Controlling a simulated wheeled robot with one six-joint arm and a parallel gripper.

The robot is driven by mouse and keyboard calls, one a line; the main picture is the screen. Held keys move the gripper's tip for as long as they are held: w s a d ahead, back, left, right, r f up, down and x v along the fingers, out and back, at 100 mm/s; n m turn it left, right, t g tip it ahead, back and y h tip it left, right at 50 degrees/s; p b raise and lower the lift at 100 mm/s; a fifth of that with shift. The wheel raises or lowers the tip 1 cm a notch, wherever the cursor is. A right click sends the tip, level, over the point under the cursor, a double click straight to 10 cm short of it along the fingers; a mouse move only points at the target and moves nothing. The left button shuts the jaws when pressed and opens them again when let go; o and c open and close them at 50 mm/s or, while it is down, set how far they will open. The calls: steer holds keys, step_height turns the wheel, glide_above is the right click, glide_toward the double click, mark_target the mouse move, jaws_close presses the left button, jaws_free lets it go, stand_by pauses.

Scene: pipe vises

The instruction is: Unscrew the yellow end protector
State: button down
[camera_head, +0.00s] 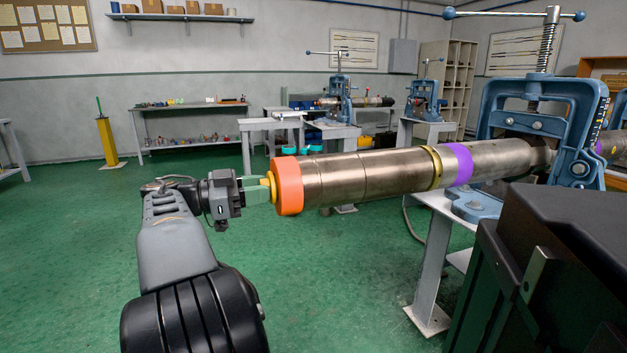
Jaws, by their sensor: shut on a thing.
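A long metal pipe (365,174) lies roughly level, clamped toward its right end in a blue pipe vise (590,110). At its left end is an orange ring (289,186), with a small yellow end protector (269,187) showing just left of it. A yellow band and a purple band (459,164) circle the pipe farther right. My gripper (262,189) comes from the left, in line with the pipe's end, and its greenish fingers are shut on the yellow end protector. The fingers and the orange ring hide most of the protector, and its thread cannot be seen.
A grey stand (432,290) holds the vise. A dark cabinet-like body (560,270) fills the lower right. More vises on benches (340,105), a shelf table (190,120) and a yellow post (108,140) stand farther back. The green floor under the pipe is mostly clear.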

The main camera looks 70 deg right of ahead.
steer(key=shift+r+n+p, duration=0.1)
steer(key=shift+n+p, duration=4.65)
steer(key=shift+n, duration=0.65)
steer(key=shift+n+p, duration=0.8)
steer(key=shift+p, duration=0.05)
steer(key=shift+n, duration=0.3)
steer(key=shift+n+p, duration=0.4)
steer(key=shift+p, duration=0.5)
steer(key=shift+n+p, duration=2.1)
steer(key=shift+p, duration=0.65)
